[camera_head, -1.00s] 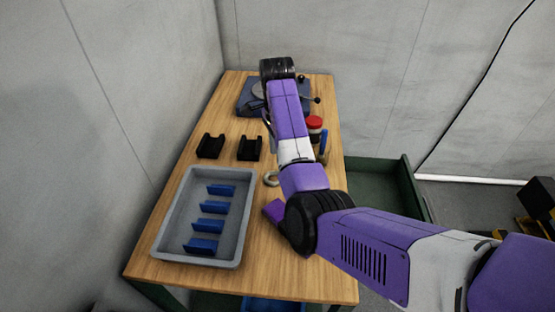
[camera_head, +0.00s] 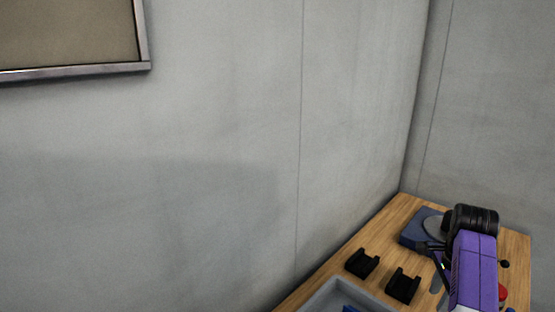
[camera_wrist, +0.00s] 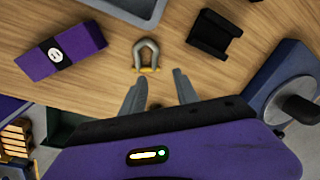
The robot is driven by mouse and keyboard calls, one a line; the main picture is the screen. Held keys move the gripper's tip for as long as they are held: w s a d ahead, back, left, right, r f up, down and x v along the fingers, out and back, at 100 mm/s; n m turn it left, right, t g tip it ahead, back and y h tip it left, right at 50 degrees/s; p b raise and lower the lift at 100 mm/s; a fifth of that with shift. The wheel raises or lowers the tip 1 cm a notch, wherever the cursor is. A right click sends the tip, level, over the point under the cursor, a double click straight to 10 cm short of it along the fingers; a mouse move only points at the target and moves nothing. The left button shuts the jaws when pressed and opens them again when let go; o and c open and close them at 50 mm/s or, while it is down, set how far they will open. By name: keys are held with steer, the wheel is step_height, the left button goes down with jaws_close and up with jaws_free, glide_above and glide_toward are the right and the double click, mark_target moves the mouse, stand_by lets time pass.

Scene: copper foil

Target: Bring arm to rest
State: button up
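My arm (camera_head: 474,268) shows at the lower right of the head view, purple with a black joint, over the wooden table (camera_head: 388,226). In the wrist view my gripper (camera_wrist: 156,90) points at the table with its two grey fingers spread apart. Nothing is between the fingers. A grey metal shackle (camera_wrist: 147,56) with a yellowish pin lies on the table just beyond the fingertips, not touched. The gripper is hidden in the head view.
Two black holders (camera_head: 362,263) and a grey tray (camera_head: 342,296) stand on the table. A blue device (camera_head: 421,228) is near the arm. The wrist view shows a purple box (camera_wrist: 62,50) and a black holder (camera_wrist: 213,33). A framed board (camera_head: 70,35) hangs on the wall.

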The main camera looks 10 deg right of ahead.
steer(key=w+d+r+n+t+h, duration=0.3)
steer(key=w+d+t, duration=0.1)
steer(key=w+d, duration=0.15)
steer(key=s+a+f+n+t+b, duration=0.2)
steer(key=s+a+n+t, duration=1.1)
steer(key=s+a, duration=0.75)
steer(key=s+a+n+g+y, duration=0.1)
steer(key=s+a, duration=0.3)
steer(key=s, duration=0.4)
steer(key=s+a+n+g+y+b, duration=0.1)
steer(key=s+a, duration=0.3)
steer(key=s, duration=0.5)
steer(key=s+a+n+g+y, duration=0.1)
steer(key=s+a, duration=0.3)
steer(key=s, duration=0.5)
steer(key=shift+s+n+g+y, duration=0.3)
steer(key=shift+n+y, duration=0.1)
steer(key=shift+n, duration=0.5)
